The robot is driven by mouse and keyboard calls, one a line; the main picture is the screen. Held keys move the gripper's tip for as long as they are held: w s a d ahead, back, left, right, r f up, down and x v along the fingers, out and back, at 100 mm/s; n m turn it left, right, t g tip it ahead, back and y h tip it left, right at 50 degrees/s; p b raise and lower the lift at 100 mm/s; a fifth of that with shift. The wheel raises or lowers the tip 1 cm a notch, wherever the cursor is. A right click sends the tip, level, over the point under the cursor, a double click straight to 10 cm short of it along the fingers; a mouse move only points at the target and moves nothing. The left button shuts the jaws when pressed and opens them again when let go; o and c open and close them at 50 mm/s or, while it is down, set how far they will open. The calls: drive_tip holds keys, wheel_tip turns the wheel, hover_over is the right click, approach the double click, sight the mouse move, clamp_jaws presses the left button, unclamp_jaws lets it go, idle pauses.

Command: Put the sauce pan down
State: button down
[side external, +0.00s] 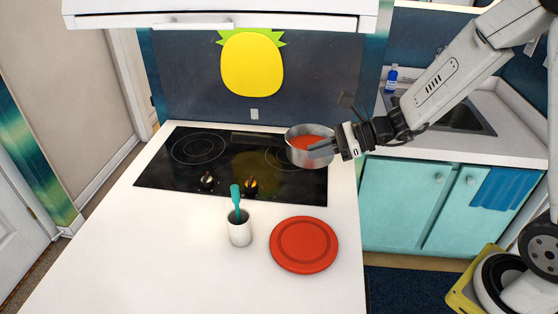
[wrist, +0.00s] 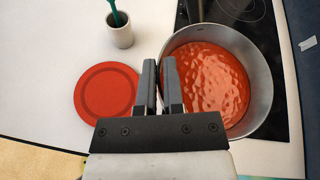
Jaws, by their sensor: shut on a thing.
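The sauce pan (side external: 307,160) is silver and round, with red sauce inside, and looks about level. In the side view it is over the right part of the black cooktop (side external: 165,178), near its right edge. My gripper (side external: 320,148) reaches it from the right. In the wrist view my gripper (wrist: 160,66) is shut on the left rim of the sauce pan (wrist: 262,75), one finger on each side of the wall. The pan's underside is hidden, so I cannot tell whether it touches the cooktop.
A red plate (side external: 303,246) lies on the white counter (side external: 150,255) in front of the cooktop. A white cup (side external: 240,233) with a teal utensil (side external: 235,195) stands left of it. The cooktop's left burner (side external: 198,149) is clear. A sink (side external: 460,118) is at the right.

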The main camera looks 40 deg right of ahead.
sight(311, 130)
drive_tip(key=d+m+t+h, duration=0.1)
drive_tip(key=w+d, duration=0.1)
drive_tip(key=w+d+m+t+h, duration=0.1)
drive_tip(key=shift+d+r+m+t+h, duration=0.25)
drive_tip(key=shift+d+m+t+h, duration=0.05)
drive_tip(key=shift+d, duration=0.05)
drive_tip(key=shift+w+d+m+t+h, duration=0.35)
drive_tip(key=shift+d+m+h, duration=0.2)
drive_tip(key=shift+d, duration=0.35)
drive_tip(key=shift+w, duration=0.2)
drive_tip(key=w+f, duration=0.1)
drive_tip(key=w, duration=0.1)
drive_tip(key=w+f, duration=0.1)
drive_tip(key=w, duration=0.2)
drive_tip(key=w+f, duration=0.2)
drive_tip(key=w, duration=0.1)
drive_tip(key=shift+w+a, duration=0.15)
drive_tip(key=shift+w, duration=0.05)
drive_tip(key=shift+w+f, duration=2.4)
drive_tip(key=shift+f, duration=0.2)
